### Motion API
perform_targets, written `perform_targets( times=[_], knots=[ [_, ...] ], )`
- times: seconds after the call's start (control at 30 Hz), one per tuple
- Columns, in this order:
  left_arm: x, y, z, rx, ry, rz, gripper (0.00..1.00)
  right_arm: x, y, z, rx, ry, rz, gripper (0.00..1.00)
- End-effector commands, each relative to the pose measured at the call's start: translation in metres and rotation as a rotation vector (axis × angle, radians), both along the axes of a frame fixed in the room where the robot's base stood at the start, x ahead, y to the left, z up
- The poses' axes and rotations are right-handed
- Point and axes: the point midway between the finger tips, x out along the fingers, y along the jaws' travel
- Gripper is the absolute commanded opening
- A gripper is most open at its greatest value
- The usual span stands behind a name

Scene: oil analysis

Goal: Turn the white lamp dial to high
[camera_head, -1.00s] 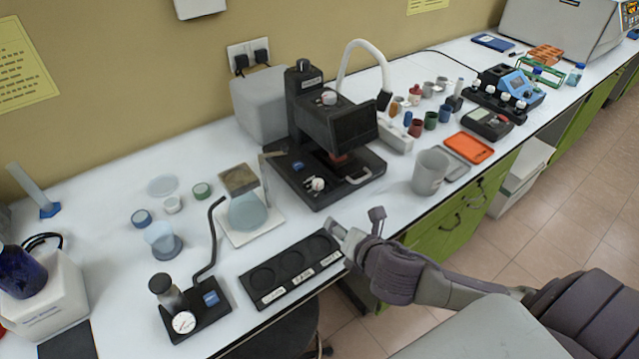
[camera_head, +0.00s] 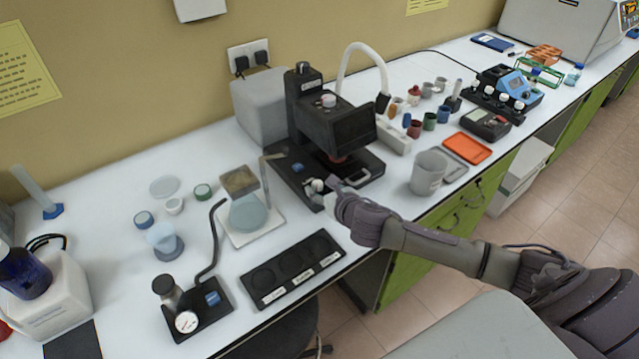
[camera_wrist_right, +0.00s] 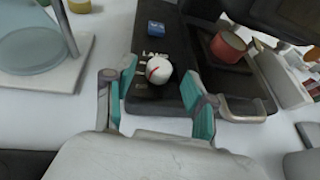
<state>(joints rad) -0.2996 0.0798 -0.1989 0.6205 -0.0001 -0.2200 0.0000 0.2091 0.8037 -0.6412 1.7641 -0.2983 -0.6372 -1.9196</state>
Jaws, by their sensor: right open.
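The white lamp dial (camera_wrist_right: 159,70) is a round knob with a red mark, on the black base (camera_wrist_right: 180,30) of the instrument, beside the label "LAMP". In the wrist view my right gripper (camera_wrist_right: 158,100) is open, with its teal-padded fingers on either side of the dial and a little short of it. In the head view the right gripper (camera_head: 331,190) is at the front edge of the black instrument (camera_head: 335,120), by the dial (camera_head: 317,185). The left gripper is not in view.
A blue switch (camera_wrist_right: 155,28) is behind the dial. A metal loop handle (camera_wrist_right: 243,109) stands close to the right finger. A black tray with round recesses (camera_head: 293,270) lies at front left; a grey cup (camera_head: 428,172) stands to the right.

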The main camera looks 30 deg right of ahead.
Motion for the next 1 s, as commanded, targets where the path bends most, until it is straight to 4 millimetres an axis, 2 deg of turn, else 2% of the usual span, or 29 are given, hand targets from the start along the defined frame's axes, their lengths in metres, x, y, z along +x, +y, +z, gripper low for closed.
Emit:
perform_targets(
  times=[0.2,0.53,0.87,1.0],
  knots=[
    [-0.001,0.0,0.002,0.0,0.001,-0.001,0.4,0.02,0.0,-0.008,0.001,0.0,-0.001,0.56],
    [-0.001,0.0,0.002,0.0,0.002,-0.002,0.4,0.022,0.0,-0.01,0.0,0.0,0.0,0.56],
    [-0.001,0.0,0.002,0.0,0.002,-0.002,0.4,0.022,0.0,-0.01,0.0,0.0,0.0,0.01],
    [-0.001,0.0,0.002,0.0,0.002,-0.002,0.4,0.022,0.0,-0.009,0.001,0.0,-0.003,0.0]
  ],
)
